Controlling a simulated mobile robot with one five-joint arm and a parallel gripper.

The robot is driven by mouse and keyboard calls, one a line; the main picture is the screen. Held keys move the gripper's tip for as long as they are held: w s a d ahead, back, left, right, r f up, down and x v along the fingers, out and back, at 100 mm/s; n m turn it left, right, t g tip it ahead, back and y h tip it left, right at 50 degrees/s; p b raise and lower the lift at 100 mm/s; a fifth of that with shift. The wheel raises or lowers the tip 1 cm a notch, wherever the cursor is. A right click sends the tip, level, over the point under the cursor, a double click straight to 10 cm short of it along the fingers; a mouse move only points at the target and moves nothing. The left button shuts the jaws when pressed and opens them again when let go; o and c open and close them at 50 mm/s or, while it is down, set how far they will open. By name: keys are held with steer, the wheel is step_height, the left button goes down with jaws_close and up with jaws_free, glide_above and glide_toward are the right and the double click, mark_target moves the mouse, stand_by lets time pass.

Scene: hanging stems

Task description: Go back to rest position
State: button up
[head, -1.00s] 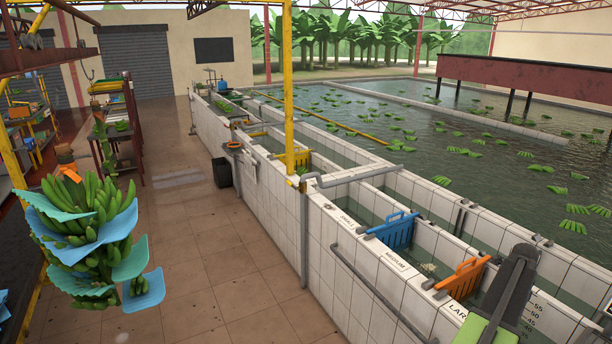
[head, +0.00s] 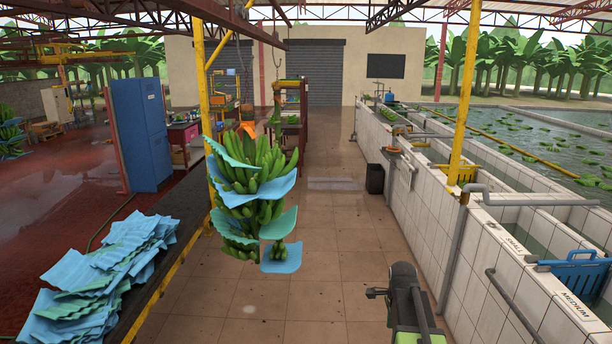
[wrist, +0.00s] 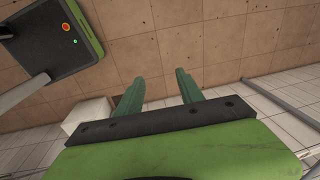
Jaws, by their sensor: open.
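My gripper (wrist: 160,92) shows in the wrist view as two green fingers standing well apart, with nothing between them. It points toward the brown tiled floor (wrist: 215,45). In the head view my dark and green arm (head: 405,300) is at the lower middle, over the walkway and left of the white tiled tank wall. The fingertips cannot be made out clearly there. A hanging stem of green bananas (head: 255,195) with blue sheets between its hands hangs left of my arm, apart from it.
The tiled tanks (head: 475,245) run along the right, with a blue divider (head: 580,272). A pile of blue sheets (head: 100,275) lies on the left ledge. A yellow post (head: 205,85) stands behind the stem. The tiled walkway (head: 335,230) is open ahead; a black bin (head: 375,179) stands by the tanks.

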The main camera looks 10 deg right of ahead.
steer(key=s+a+f+n+b, duration=0.1)
steer(key=s+a+n, duration=0.2)
steer(key=a+n, duration=0.3)
steer(key=s+a+f+n+b, duration=0.1)
steer(key=s+a+f+n, duration=0.1)
steer(key=a+n, duration=0.4)
steer(key=s+a+f+n+g+b, duration=0.1)
steer(key=s+a+f+n, duration=0.1)
steer(key=s+a+n, duration=0.2)
steer(key=a+n, duration=0.3)
steer(key=shift+s+y, duration=0.3)
steer(key=shift+a, duration=0.1)
